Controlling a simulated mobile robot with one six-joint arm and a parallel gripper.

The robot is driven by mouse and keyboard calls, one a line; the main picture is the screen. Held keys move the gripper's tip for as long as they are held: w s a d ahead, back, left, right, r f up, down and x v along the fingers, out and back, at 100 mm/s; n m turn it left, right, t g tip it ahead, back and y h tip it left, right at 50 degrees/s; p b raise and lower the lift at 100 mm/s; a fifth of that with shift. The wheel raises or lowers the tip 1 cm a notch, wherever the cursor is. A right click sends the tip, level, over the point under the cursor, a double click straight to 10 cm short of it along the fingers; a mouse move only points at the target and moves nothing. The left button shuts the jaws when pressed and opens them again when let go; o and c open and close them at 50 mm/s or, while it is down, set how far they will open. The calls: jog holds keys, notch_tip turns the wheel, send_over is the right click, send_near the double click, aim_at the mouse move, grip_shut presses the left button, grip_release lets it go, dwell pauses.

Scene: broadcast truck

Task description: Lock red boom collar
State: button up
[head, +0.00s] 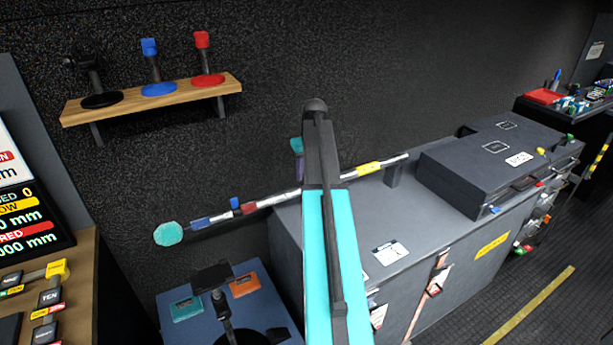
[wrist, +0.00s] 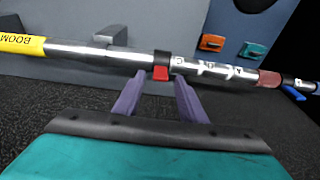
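The boom pole (wrist: 90,55) runs across the wrist view, with a yellow "BOOM" section (wrist: 20,44) at left. A dark collar (wrist: 161,57) with a red lever (wrist: 160,73) sits mid-pole, beside a section with number marks. My gripper (wrist: 160,82) has two purple fingers, spread apart, with the red lever between their tips. I cannot tell whether they touch it. In the head view, the pole (head: 280,198) passes behind my teal arm, which hides the red lever. A red band (head: 248,208) and a blue lever (head: 234,203) show left of the arm.
The pole's teal foam end (head: 169,234) points left. A grey cabinet (head: 400,215) with a dark case (head: 490,165) is at right. A blue-grey box (head: 175,327) stands below the pole. A wooden shelf (head: 130,103) holds several stands on the wall.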

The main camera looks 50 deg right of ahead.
notch_tip(320, 180, up, 12)
jog(key=s+b, duration=0.2)
jog(key=shift+a+f, duration=0.25)
jog(key=shift+a, duration=0.05)
jog(key=shift+s+f, duration=0.1)
dwell(0.7)
